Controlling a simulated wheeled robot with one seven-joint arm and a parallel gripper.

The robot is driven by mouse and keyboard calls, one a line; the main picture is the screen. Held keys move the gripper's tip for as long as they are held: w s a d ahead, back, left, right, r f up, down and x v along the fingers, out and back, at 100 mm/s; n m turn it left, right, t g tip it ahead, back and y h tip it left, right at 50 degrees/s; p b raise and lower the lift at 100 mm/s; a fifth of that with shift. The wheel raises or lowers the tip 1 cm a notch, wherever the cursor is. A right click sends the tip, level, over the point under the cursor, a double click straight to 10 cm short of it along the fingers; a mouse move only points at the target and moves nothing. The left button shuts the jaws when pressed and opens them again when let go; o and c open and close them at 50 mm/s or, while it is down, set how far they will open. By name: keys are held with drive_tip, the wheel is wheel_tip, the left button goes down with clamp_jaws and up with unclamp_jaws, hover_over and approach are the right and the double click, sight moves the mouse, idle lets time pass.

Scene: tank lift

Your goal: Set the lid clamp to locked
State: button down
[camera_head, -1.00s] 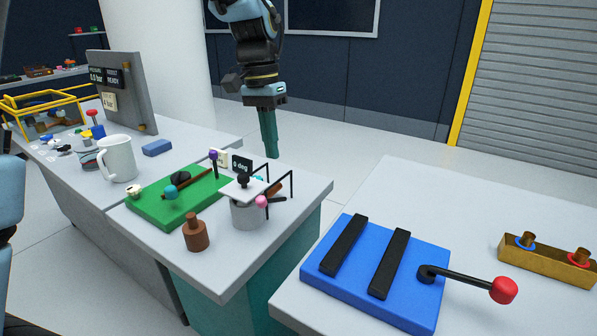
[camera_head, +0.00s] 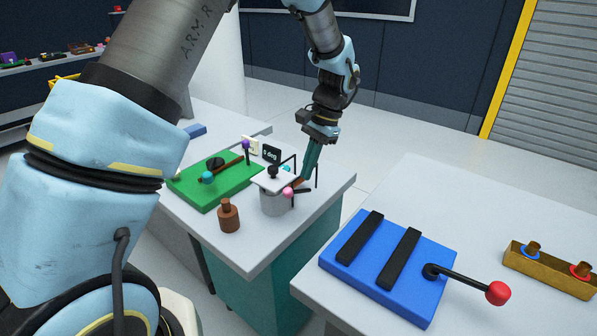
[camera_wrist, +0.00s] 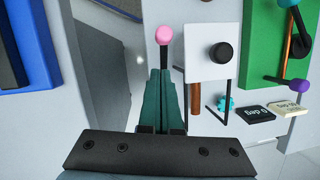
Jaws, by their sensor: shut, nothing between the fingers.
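The tank (camera_head: 271,203) is a grey cylinder near the right edge of the middle bench. A white square lid (camera_head: 263,181) with a black knob (camera_head: 273,172) sits on top, and it also shows in the wrist view (camera_wrist: 205,72). A lever with a pink ball end (camera_head: 288,193) is at the tank's right side. I cannot tell for sure whether it is the lid clamp. My gripper (camera_head: 301,180) has teal fingers, shut and empty, beside the lid. In the wrist view my fingertips (camera_wrist: 160,72) point at the pink ball (camera_wrist: 164,34); contact cannot be told.
A thin black frame (camera_head: 317,176) stands beside the tank, close to my fingers. A green board (camera_head: 207,194) with coloured knobs and a brown bottle-like weight (camera_head: 229,216) are left of the tank. A blue plate (camera_head: 374,285) with a red-ended lever (camera_head: 497,293) lies on the right bench.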

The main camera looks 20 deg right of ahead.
sight(293, 191)
drive_tip(key=shift+s+a+f+p, duration=0.2)
drive_tip(key=shift+a+f, duration=0.15)
drive_tip(key=shift+a, duration=0.4)
drive_tip(key=shift+s+a+f+p, duration=0.2)
drive_tip(key=shift+a+f, duration=0.1)
drive_tip(key=shift+a, duration=0.45)
drive_tip(key=shift+s+a+f+t+h+b, duration=0.2)
drive_tip(key=shift+a+f+t+h+b, duration=0.3)
drive_tip(key=shift+b, duration=0.7)
drive_tip(key=shift+s+a+f+b, duration=0.3)
drive_tip(key=shift+a+f+b, duration=0.05)
drive_tip(key=shift+f, duration=0.2)
drive_tip(key=shift+r, duration=0.2)
